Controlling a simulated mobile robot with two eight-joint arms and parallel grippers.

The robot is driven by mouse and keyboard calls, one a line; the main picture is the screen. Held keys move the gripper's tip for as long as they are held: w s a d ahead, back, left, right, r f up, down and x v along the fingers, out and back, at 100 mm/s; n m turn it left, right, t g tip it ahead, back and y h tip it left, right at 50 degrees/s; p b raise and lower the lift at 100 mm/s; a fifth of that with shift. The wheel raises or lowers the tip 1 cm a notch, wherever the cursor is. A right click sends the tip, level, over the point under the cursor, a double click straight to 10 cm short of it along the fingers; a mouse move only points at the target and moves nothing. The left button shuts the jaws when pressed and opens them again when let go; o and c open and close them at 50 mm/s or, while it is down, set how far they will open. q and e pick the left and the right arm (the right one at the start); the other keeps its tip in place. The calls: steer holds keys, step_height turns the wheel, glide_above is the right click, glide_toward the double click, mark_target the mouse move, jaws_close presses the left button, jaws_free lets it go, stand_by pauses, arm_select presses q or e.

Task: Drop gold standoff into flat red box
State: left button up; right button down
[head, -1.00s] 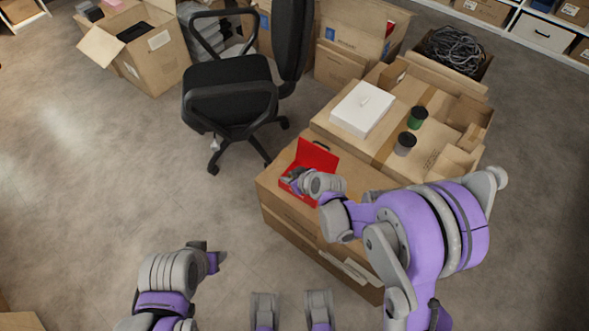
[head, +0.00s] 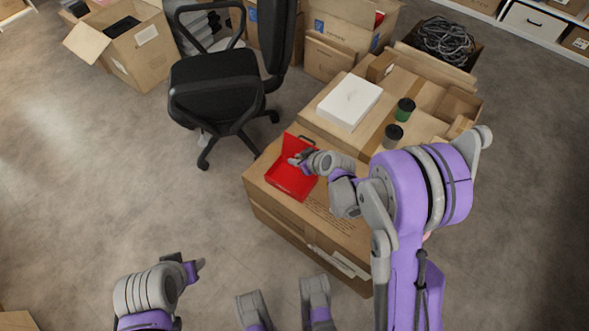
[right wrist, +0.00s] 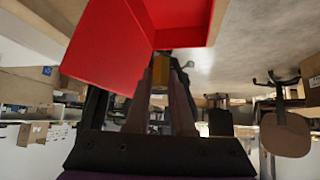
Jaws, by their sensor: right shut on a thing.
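The flat red box (head: 287,183) lies open on a large carton, with its lid raised on the far side. My right gripper (head: 296,160) is over the box's right side, near the raised lid. In the right wrist view the fingers (right wrist: 161,80) are shut on the gold standoff (right wrist: 160,68), a small yellowish piece at their tips. The red box (right wrist: 115,45) fills the upper middle of that view, close to the fingertips. The standoff is too small to make out in the head view. My left gripper (head: 192,268) is at the lower left over bare floor; its jaw opening is unclear.
The brown carton (head: 268,212) bears the red box. Behind it, another carton holds a white box (head: 349,103), a green-topped cup (head: 404,110) and a dark-lidded cup (head: 392,137). A black office chair (head: 222,90) stands at back left. The floor at left is clear.

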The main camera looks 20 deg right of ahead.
steer(key=shift+f+b, duration=0.6)
steer(key=shift+f, duration=0.75)
arm_select(q)
step_height(320, 180, down, 2)
steer(key=shift+w+f, duration=0.1)
arm_select(e)
steer(key=c, duration=0.7)
jaws_free()
steer(key=shift+r, duration=0.1)
arm_select(q)
step_height(320, 180, up, 3)
steer(key=p, duration=0.2)
steer(key=shift+p, duration=0.3)
arm_select(e)
steer(key=v, duration=1)
steer(key=shift+s+r, duration=0.3)
steer(key=shift+d, duration=0.1)
